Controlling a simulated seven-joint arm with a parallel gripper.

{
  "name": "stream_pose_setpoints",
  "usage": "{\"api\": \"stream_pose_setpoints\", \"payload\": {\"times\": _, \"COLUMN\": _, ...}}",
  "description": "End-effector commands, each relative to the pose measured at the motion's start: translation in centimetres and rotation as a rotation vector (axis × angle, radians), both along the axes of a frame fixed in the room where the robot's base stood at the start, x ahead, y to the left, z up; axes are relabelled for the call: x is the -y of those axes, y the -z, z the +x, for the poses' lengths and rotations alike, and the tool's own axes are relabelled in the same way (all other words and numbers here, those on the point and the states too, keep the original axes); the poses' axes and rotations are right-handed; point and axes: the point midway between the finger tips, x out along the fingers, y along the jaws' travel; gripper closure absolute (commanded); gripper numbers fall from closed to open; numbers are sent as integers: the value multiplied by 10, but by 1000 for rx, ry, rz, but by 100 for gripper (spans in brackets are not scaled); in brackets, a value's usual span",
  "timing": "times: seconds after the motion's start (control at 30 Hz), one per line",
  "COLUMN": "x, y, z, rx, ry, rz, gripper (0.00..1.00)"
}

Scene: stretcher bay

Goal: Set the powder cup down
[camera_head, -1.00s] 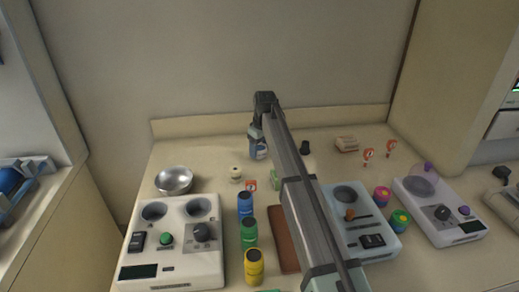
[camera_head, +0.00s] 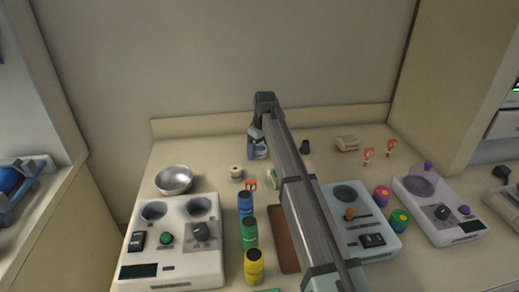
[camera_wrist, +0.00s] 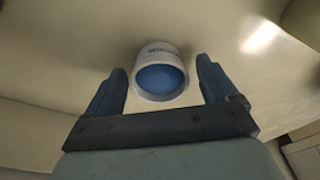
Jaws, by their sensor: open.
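The powder cup (camera_wrist: 160,74) is a white cup with a blue round inside, seen in the wrist view. It sits between and just beyond the two blue fingers of my gripper (camera_wrist: 159,66), with a gap visible on both sides. My gripper is open. In the head view my gripper (camera_head: 257,150) is low over the back of the counter, and the cup cannot be clearly told apart from the blue fingers there.
A metal bowl (camera_head: 174,180) and a white device (camera_head: 172,240) stand at left. Blue (camera_head: 245,204), green (camera_head: 249,233) and yellow (camera_head: 254,266) containers line up left of my arm. A pale-blue device (camera_head: 358,222) is at right. The back wall is close behind my gripper.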

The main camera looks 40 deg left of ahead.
Motion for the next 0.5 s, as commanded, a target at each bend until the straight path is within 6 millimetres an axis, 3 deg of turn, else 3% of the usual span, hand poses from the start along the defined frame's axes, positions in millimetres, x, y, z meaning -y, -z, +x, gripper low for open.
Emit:
{"api": "stream_pose_setpoints", "payload": {"times": 0.17, "x": 2, "y": -19, "z": 0, "rx": 0, "ry": 0, "rz": 1, "gripper": 14}}
{"api": "stream_pose_setpoints", "payload": {"times": 0.5, "x": 9, "y": -81, "z": -1, "rx": 1, "ry": 0, "rz": 1, "gripper": 14}}
